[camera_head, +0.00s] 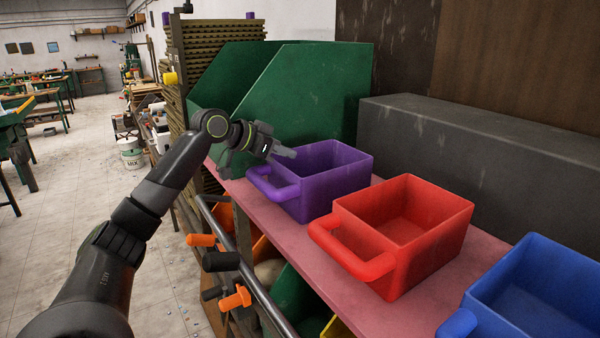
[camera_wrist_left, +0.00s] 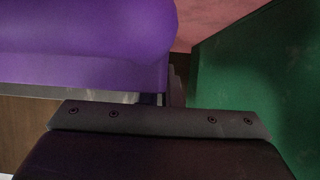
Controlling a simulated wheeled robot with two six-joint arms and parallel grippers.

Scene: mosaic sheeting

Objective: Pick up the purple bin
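The purple bin (camera_head: 336,182) stands upright on the pink shelf, its looped handle (camera_head: 272,186) facing the front left. My left gripper (camera_head: 288,152) is at the bin's left side, just above and behind the handle. I cannot tell whether it touches the bin. In the left wrist view, a purple surface of the bin (camera_wrist_left: 90,45) fills the upper left, close to the gripper (camera_wrist_left: 168,88). The fingers are mostly hidden there, so their opening is unclear. My right gripper is not in view.
A red bin (camera_head: 420,222) and a blue bin (camera_head: 540,285) stand to the right on the pink shelf (camera_head: 385,312). A large green holder (camera_head: 300,95) rises behind my gripper. A dark grey block (camera_head: 470,150) runs along the back. Orange-handled tools hang below the shelf's front.

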